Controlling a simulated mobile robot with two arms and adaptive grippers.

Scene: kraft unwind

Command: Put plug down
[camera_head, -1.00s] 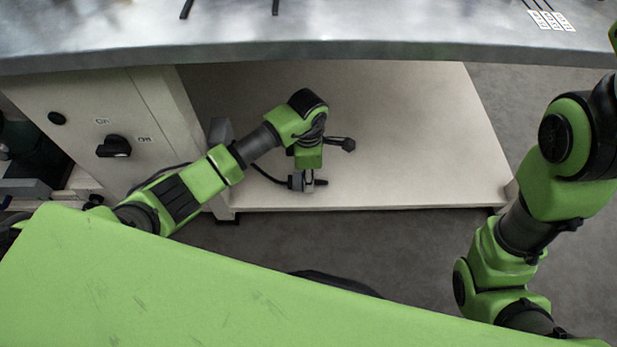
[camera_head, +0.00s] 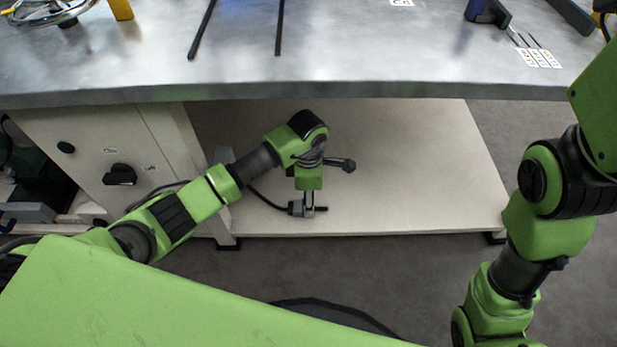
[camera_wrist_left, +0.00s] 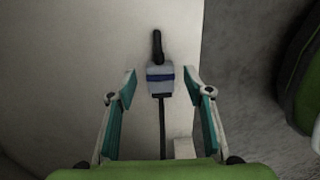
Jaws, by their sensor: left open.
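The plug (camera_wrist_left: 160,72) is a grey connector with a blue band and a dark tip. It is on or just above the pale lower shelf (camera_head: 400,170); its exact contact is hidden. Its dark cable (camera_wrist_left: 162,125) runs back between my fingers. My left gripper (camera_wrist_left: 160,84) is open, with one finger on each side of the plug and visible gaps to both. In the head view the plug (camera_head: 296,208) shows at my left gripper (camera_head: 309,207), near the shelf's front edge. My right arm shows at the right, but its gripper is outside the view.
The grey metal tabletop (camera_head: 330,70) overhangs the shelf above my left arm. A cabinet panel with a black rotary switch (camera_head: 119,174) stands left of the shelf. The shelf right of my gripper is clear. Black rods (camera_head: 280,25) lie on the tabletop.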

